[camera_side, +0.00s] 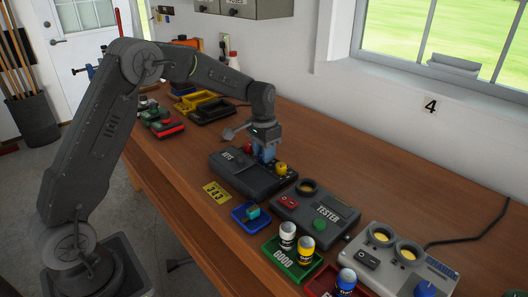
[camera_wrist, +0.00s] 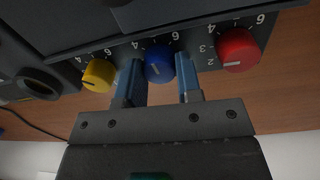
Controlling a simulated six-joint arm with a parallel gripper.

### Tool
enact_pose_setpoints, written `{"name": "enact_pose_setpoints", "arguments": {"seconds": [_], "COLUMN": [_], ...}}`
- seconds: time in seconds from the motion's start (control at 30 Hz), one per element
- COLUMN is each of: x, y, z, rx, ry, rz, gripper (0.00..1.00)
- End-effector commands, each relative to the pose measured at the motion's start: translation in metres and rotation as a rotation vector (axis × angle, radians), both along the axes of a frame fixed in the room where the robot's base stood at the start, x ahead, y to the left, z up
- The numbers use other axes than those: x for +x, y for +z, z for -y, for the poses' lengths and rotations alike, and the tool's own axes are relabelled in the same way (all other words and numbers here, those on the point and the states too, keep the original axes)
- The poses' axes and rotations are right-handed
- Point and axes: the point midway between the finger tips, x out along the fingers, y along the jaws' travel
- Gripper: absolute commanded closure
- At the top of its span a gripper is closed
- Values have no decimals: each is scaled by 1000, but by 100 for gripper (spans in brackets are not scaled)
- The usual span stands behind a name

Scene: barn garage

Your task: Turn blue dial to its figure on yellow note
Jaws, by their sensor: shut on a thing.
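My gripper (camera_side: 266,153) points down at the dark dial box (camera_side: 240,180), with its two blue fingers on either side of the blue dial (camera_wrist: 160,62). In the wrist view my gripper (camera_wrist: 160,82) is shut on that dial. A white pointer line shows on the dial's face, with printed 4 and 6 beside it; other figures are hidden. The red dial (camera_wrist: 238,48) and yellow dial (camera_wrist: 98,75) stand on either side, clear of the fingers. The yellow note (camera_side: 216,193) lies on the bench before the box; it seems to read 343, but is small.
A blue tray (camera_side: 239,222) with a small block, a tester (camera_side: 340,210), and a green GOOD tray (camera_side: 273,258) with cans stand close by. Coloured bins and a red-green item fill the far left bench. Bare wood (camera_side: 375,165) lies behind the tester.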

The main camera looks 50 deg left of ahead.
Motion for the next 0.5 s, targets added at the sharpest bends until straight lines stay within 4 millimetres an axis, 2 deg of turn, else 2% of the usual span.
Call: {"name": "enact_pose_setpoints", "arguments": {"seconds": [0.5], "x": [-1], "y": [0], "z": [0], "rx": [-1], "ry": [418], "rz": [-3], "gripper": [91]}}
